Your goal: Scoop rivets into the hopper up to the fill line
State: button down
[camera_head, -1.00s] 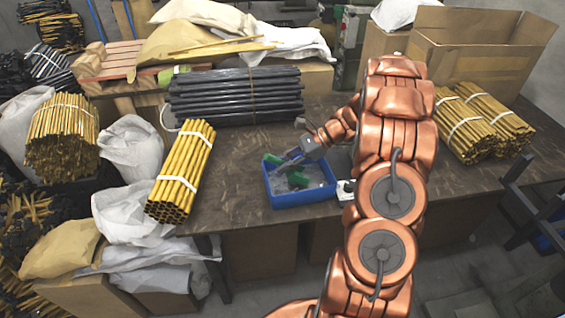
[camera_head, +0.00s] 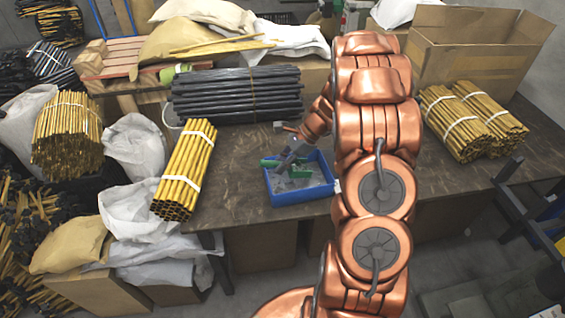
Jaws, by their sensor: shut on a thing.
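A blue bin (camera_head: 299,197) stands on the dark table and holds a grey mass, likely rivets, too small to make out singly. My gripper (camera_head: 283,160) is over the back left part of the bin, shut on a green scoop (camera_head: 269,163). Another green part (camera_head: 299,172) shows over the grey contents; I cannot tell whether it belongs to the same scoop. My fingertips are small and partly hidden. I cannot make out a hopper or a fill line; my arm covers the table right of the bin.
A bundle of yellow rods (camera_head: 185,168) lies left of the bin, and black rods (camera_head: 236,95) lie behind it. A small hammer-like tool (camera_head: 286,127) is behind the bin. More yellow bundles (camera_head: 458,122) and an open cardboard box (camera_head: 470,55) are at right.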

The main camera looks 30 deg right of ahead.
jog(key=shift+w+a+r+g+h+p, duration=0.15)
jog(key=shift+r+h+p, duration=0.15)
jog(key=shift+r+p, duration=0.35)
jog(key=shift+a+r+g+h+p, duration=0.1)
jog(key=shift+a+r+h+p, duration=0.15)
jog(key=shift+r+p, duration=0.35)
jog(key=shift+w+a+r+g+h+p, duration=0.1)
jog(key=shift+r+h+p, duration=0.25)
jog(key=shift+r+p, duration=0.25)
